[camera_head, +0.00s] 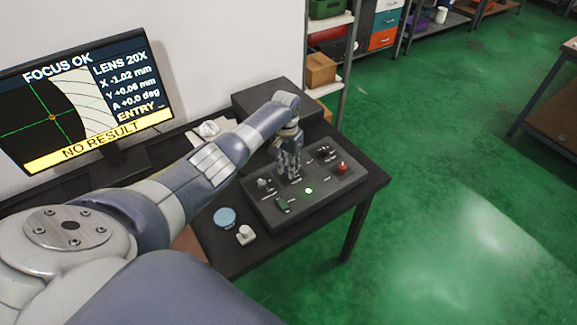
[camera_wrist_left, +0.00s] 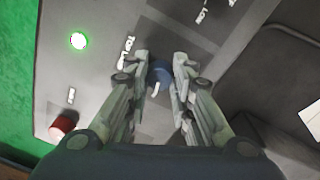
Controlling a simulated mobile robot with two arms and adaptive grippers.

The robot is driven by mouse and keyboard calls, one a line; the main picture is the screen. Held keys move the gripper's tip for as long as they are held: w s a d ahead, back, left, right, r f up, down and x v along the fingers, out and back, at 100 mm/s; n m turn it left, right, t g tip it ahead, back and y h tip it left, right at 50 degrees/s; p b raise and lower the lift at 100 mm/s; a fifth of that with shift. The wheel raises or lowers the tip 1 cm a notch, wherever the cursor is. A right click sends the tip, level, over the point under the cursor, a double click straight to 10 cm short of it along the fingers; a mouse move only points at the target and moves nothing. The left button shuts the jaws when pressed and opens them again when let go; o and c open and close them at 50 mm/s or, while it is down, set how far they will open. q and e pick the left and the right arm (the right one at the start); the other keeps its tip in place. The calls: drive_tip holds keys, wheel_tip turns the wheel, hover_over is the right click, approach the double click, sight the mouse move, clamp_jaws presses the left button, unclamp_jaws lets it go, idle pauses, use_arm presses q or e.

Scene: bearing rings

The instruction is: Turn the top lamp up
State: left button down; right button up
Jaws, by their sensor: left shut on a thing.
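The dark control panel (camera_head: 268,216) lies on the black table. My left gripper (camera_head: 291,178) points down over its middle. In the left wrist view the two fingers (camera_wrist_left: 158,82) are closed on a round dark-blue knob (camera_wrist_left: 159,73) with a white pointer mark. The knob is hidden by the gripper in the head view. A lit green lamp (camera_head: 308,190) is on the panel and also shows in the left wrist view (camera_wrist_left: 78,41). My right gripper is not in view.
A red button (camera_head: 342,168) stands at the panel's right end. A monitor (camera_head: 86,98) at the left reads FOCUS OK, LENS 20X and NO RESULT. A blue round dish (camera_head: 225,217) and a small white piece (camera_head: 245,235) lie near the panel. Green floor is free at the right.

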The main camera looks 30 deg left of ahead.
use_arm(q)
drive_tip(key=m, duration=0.5)
drive_tip(key=shift+m+b, duration=0.3)
drive_tip(key=shift+m, duration=0.1)
idle(0.4)
drive_tip(key=c, duration=1.4)
unclamp_jaws()
drive_tip(key=shift+o, duration=0.2)
drive_tip(key=shift+a+r, duration=0.1)
drive_tip(key=shift+r, duration=0.05)
wheel_tip(320, 180, up, 12)
drive_tip(key=shift+w+a, duration=0.15)
